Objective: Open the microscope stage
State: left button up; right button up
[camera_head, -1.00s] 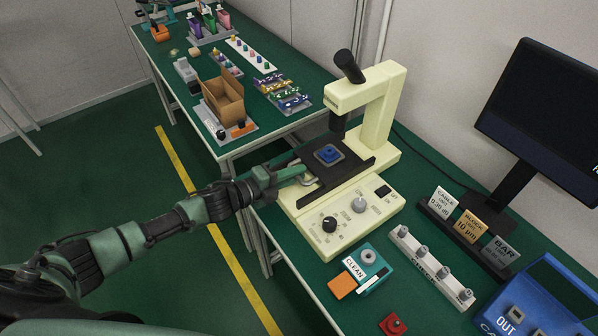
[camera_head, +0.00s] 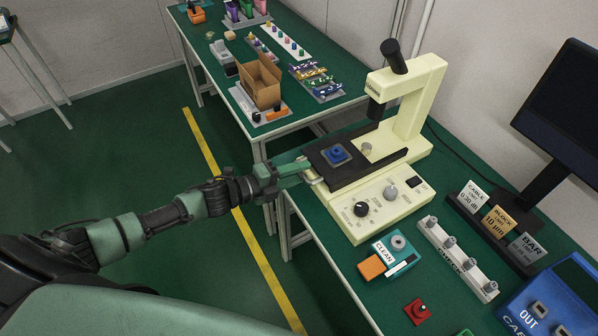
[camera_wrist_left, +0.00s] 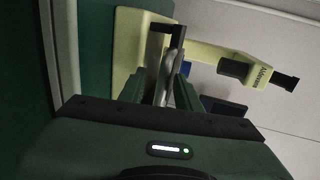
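The cream microscope (camera_head: 421,92) stands on the green bench, with a black eyepiece and objective on its arm. Its black stage (camera_head: 340,175) sits out to the left of the objective and carries a blue block (camera_head: 336,153). A round metal disc (camera_head: 366,149) shows bare near the objective. My left gripper (camera_head: 307,172) is at the stage's left end, shut on the metal stage handle (camera_head: 318,182). In the left wrist view the handle (camera_wrist_left: 160,78) lies between the fingers. My right gripper is out of view.
A teal CLEAN unit (camera_head: 395,254), a red button (camera_head: 417,310), a white CHECK rack (camera_head: 457,257) and label blocks (camera_head: 497,220) stand in front and to the right. A blue OUT box (camera_head: 555,300) is at the lower right. Another bench with a cardboard box (camera_head: 262,85) is behind.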

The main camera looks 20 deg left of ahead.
pick_arm(q)
jog(key=b+v, duration=0.1)
jog(key=v, duration=0.6)
jog(key=shift+s+a, duration=0.2)
jog(key=shift+s, duration=0.1)
jog(key=shift+r, duration=0.1)
jog(key=s+a+f+n+y, duration=0.1)
jog(key=a+f+n+y, duration=0.3)
jog(key=f, duration=0.4)
jog(key=s+a+f+n+y, duration=0.15)
jog(key=a+f+n, duration=0.3)
jog(key=f, duration=0.45)
jog(key=s+a+f+n+g+y, duration=0.1)
jog(key=s+f+n+g+y, duration=0.1)
jog(key=s+f+n, duration=0.45)
jog(key=s+f+n+g+y, duration=0.15)
jog(key=s+f, duration=0.25)
jog(key=f, duration=0.5)
jog(key=s+d+f+n+g, duration=0.2)
jog(key=s+d+f, duration=0.2)
jog(key=s, duration=0.5)
jog(key=s+d+f+n+g, duration=0.2)
jog(key=s+f, duration=0.3)
jog(key=s, duration=0.5)
jog(key=s+d+f+n+g, duration=0.2)
jog(key=s+d+f, duration=0.3)
jog(key=s, duration=0.4)
jog(key=shift+s+d+f+n+g+y, duration=0.2)
jog(key=shift+d+n+g+y, duration=0.15)
jog(key=shift+g, duration=0.5)
